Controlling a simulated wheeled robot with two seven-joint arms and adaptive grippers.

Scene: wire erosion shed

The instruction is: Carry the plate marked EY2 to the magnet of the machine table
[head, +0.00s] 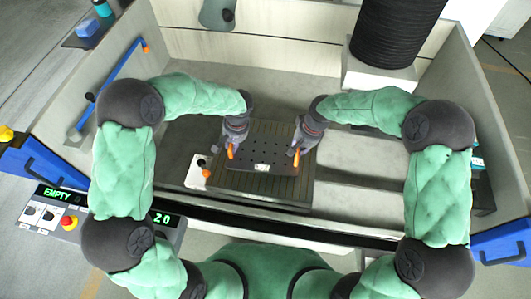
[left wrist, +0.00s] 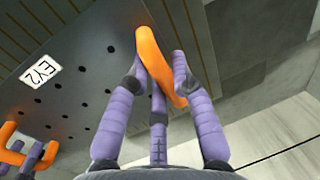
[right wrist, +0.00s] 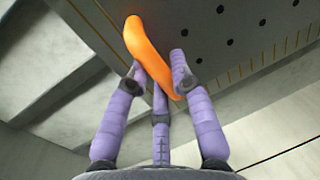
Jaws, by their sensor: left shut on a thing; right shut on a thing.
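The plate marked EY2 (head: 270,142) is dark grey with rows of holes, an orange handle at each side and a white label on its near edge. Its label (left wrist: 38,72) reads EY2 in the left wrist view. My left gripper (head: 231,150) is shut on the plate's left orange handle (left wrist: 160,65). My right gripper (head: 298,150) is shut on the right orange handle (right wrist: 150,58). The striped magnet (head: 262,196) of the machine table shows below and around the plate. I cannot tell whether the plate touches it.
A white switch box (head: 195,178) with a black knob and orange tip stands left of the magnet. A control panel (head: 75,214) reads EMPTY and 20. Tank walls surround the table; a black bellows column (head: 393,32) stands at the back right.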

